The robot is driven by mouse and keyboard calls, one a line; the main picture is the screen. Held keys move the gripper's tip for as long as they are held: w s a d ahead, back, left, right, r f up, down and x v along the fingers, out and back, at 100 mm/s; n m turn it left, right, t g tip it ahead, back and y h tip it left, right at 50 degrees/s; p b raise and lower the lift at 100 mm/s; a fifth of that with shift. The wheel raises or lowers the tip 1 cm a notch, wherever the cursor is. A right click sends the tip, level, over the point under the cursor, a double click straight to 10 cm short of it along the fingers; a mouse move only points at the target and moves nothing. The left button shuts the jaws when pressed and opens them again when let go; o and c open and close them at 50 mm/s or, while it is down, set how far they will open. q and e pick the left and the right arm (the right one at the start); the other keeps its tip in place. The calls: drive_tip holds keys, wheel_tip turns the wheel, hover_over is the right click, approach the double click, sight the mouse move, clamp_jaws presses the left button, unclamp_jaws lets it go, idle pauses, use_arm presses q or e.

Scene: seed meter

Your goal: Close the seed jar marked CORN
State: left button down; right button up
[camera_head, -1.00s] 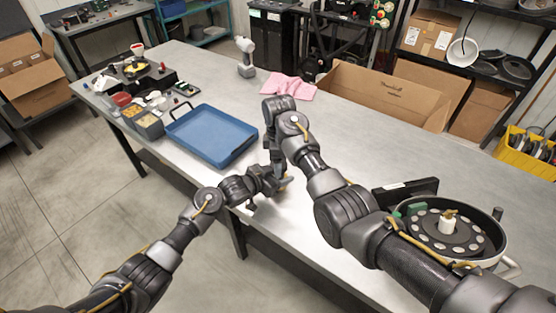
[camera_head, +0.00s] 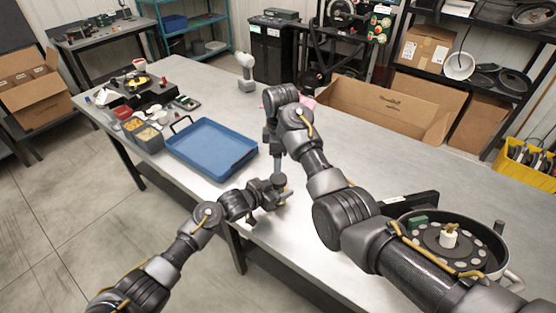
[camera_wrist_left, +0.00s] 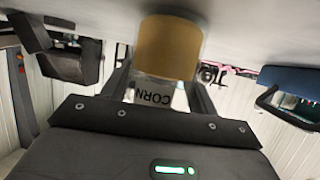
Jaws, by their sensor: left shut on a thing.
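The jar marked CORN (camera_wrist_left: 152,95) shows in the left wrist view, with its label upside down in that picture. A tan, rounded part of the jar (camera_wrist_left: 168,45) lies beside the label, towards the tabletop. My left gripper (camera_wrist_left: 158,92) is shut on the jar, one finger on each side of the label. In the head view my left gripper (camera_head: 276,190) is low over the table's front edge, right of the blue tray. My right gripper (camera_head: 277,170) points down just above it. Its fingers are too small and hidden to read. The jar's top and a lid cannot be made out.
The blue tray (camera_head: 211,148) lies left of the grippers. A round seed-plate housing (camera_head: 450,243) stands at the right, near my right arm. A white handheld tool (camera_head: 246,72) and an open cardboard box (camera_head: 385,100) are at the back.

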sight(278, 178)
drive_tip(key=shift+w+r+n, duration=0.25)
drive_tip(key=shift+r+n, duration=0.25)
drive_tip(key=shift+r, duration=0.15)
drive_tip(key=shift+s+d+n, duration=0.1)
drive_tip(key=shift+s+n, duration=0.2)
drive_tip(key=shift+n, duration=0.65)
drive_tip(key=shift+s+a+n, duration=0.1)
drive_tip(key=shift+s+n, duration=0.15)
drive_tip(key=shift+n, duration=0.75)
drive_tip(key=shift+s+d+n, duration=0.1)
drive_tip(key=shift+s+n, duration=0.2)
drive_tip(key=shift+n, duration=0.65)
drive_tip(key=shift+f, duration=4.05)
drive_tip(key=shift+c, duration=0.4)
